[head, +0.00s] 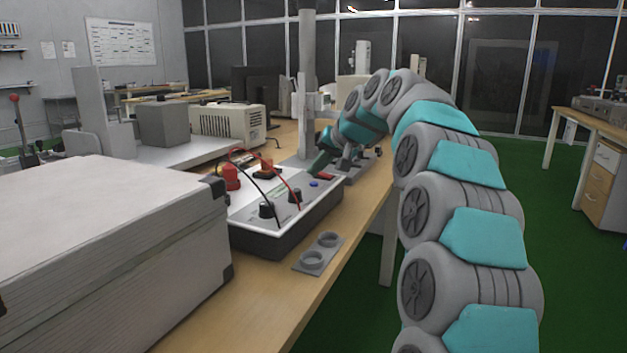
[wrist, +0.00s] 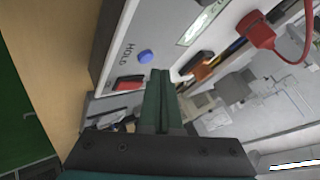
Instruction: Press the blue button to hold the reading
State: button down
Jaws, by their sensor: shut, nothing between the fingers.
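The blue button (head: 314,184) is a small round cap on the sloped white top of a dark-sided device (head: 284,239). In the wrist view the blue button (wrist: 145,56) sits next to the printed word HOLD, with a red switch (wrist: 128,83) close below it. My gripper (wrist: 160,74) is shut, its green fingers together and empty. In that view the fingertips appear just right of and below the blue button. In the head view my gripper (head: 316,173) is above the far end of the device near the button. I cannot tell any contact.
Black knobs (head: 267,209) and red and black cables stand on the device's top. A large grey case (head: 110,240) is at the left front. A grey two-ring holder (head: 320,250) lies on the wooden table. A vertical post (head: 307,80) rises behind the device.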

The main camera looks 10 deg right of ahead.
jog(key=shift+r, duration=0.1)
notch_tip(320, 180, up, 6)
jog(key=p, duration=0.4)
dwell(0.5)
